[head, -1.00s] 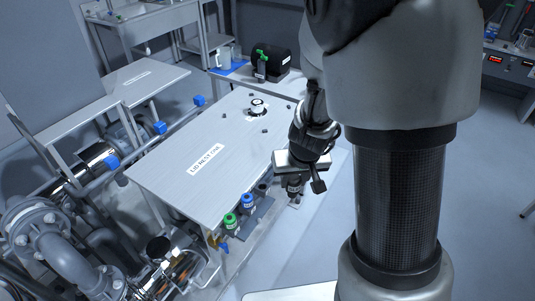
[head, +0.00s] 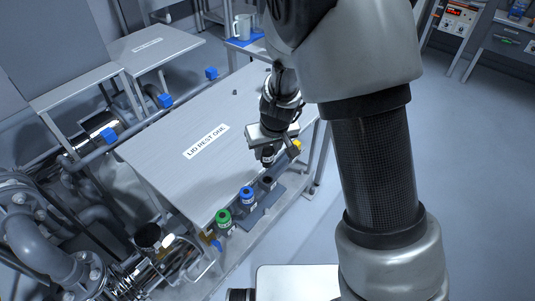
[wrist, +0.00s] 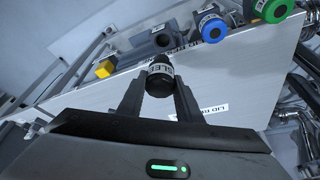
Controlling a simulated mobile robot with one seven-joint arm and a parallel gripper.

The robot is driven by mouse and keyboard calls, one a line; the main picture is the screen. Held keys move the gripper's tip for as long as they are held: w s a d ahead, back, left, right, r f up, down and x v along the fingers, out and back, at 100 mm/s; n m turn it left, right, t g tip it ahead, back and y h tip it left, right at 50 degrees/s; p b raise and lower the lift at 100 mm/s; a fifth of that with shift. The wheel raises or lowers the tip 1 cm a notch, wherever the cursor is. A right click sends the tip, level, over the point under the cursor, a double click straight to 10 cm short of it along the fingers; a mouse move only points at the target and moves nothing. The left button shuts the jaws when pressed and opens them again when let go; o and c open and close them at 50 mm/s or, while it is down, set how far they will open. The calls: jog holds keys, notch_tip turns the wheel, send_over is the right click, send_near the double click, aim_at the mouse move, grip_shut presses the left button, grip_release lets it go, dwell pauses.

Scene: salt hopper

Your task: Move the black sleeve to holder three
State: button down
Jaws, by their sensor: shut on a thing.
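My gripper (head: 269,147) is shut on the black sleeve (wrist: 160,80), a short dark cylinder with a pale lettered band. The sleeve also shows below my gripper in the head view (head: 268,157), held above the front edge of the table. A row of holders runs along that edge. A yellow piece (head: 297,147) is at the far end. Holder numbers are not readable.
The table (head: 170,140) is labelled LID REST ONE, and its visible top is mostly bare. Pipes and valves (head: 40,235) fill the lower left. Blue-handled parts (head: 165,100) line the table's left side. Open floor lies right of the table.

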aim_at(268, 167)
dwell(0.3)
jog(key=shift+d+f+b, duration=0.1)
jog(key=shift+f+b, duration=0.05)
jog(key=shift+b, duration=0.15)
notch_tip(268, 167, down, 5)
jog(key=b, duration=0.5)
jog(key=shift+f, duration=0.2)
jog(key=shift+f+b, duration=1.35)
jog(key=shift+b, duration=0.1)
dwell(1.2)
jog(key=c, duration=1.2)
grip_release()
jog(key=shift+s, duration=0.1)
